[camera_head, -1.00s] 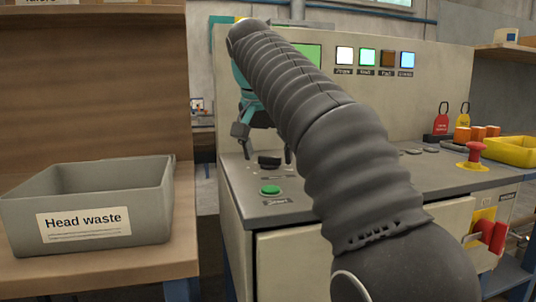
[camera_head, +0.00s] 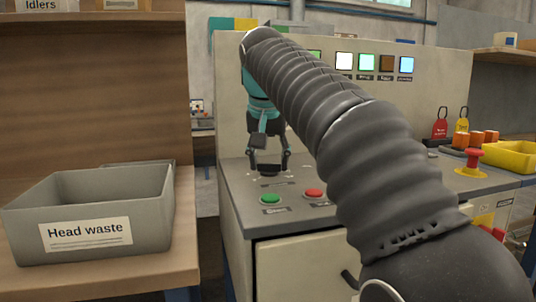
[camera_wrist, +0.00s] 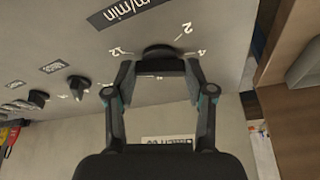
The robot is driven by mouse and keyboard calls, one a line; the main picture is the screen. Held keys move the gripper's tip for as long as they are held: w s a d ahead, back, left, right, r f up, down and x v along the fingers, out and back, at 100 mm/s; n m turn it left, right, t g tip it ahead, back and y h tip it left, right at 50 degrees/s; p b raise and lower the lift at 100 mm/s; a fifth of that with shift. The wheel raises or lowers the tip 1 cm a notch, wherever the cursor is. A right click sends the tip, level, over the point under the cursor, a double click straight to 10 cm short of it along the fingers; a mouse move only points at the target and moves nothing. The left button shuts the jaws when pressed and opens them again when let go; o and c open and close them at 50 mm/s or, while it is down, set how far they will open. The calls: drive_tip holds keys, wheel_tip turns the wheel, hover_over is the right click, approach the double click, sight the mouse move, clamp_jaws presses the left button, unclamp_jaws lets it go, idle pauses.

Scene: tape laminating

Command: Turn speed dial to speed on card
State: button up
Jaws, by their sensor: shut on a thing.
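The speed dial (camera_head: 268,171) is a dark knob on the grey top of the machine console. My gripper (camera_head: 269,164) points down over it, with one finger on each side. In the wrist view my gripper (camera_wrist: 159,68) is shut on the dial (camera_wrist: 157,49), whose dark grip spans between the fingers. White scale numbers 12, 2 and 4 show around it, and a dark m/min label (camera_wrist: 123,11) lies beyond. The dial's pointer is hidden, so I cannot read its setting. I cannot make out a card with a speed.
A green button (camera_head: 271,198) and a red button (camera_head: 313,193) sit just in front of the dial. A smaller black knob (camera_wrist: 77,85) shows in the wrist view. A red mushroom button (camera_head: 474,157) stands at right. A Head waste bin (camera_head: 155,215) stands at left.

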drive_tip(key=n+p, duration=0.1)
drive_tip(key=n+y+p, duration=0.1)
drive_tip(key=n, duration=0.1)
drive_tip(key=shift+d+r, duration=0.15)
drive_tip(key=shift+r, duration=0.05)
drive_tip(key=shift+d+f+n+g+y+p, duration=0.15)
drive_tip(key=shift+n+y+p, duration=0.25)
drive_tip(key=shift+n+p, duration=0.45)
drive_tip(key=shift+a+n+g+y+p, duration=0.15)
drive_tip(key=shift+n+y+p, duration=0.3)
drive_tip(key=shift+n, duration=0.7)
drive_tip(key=o, duration=1.2)
drive_tip(key=shift+c, duration=0.2)
drive_tip(key=v, duration=1.2)
drive_tip(key=shift+w, duration=0.15)
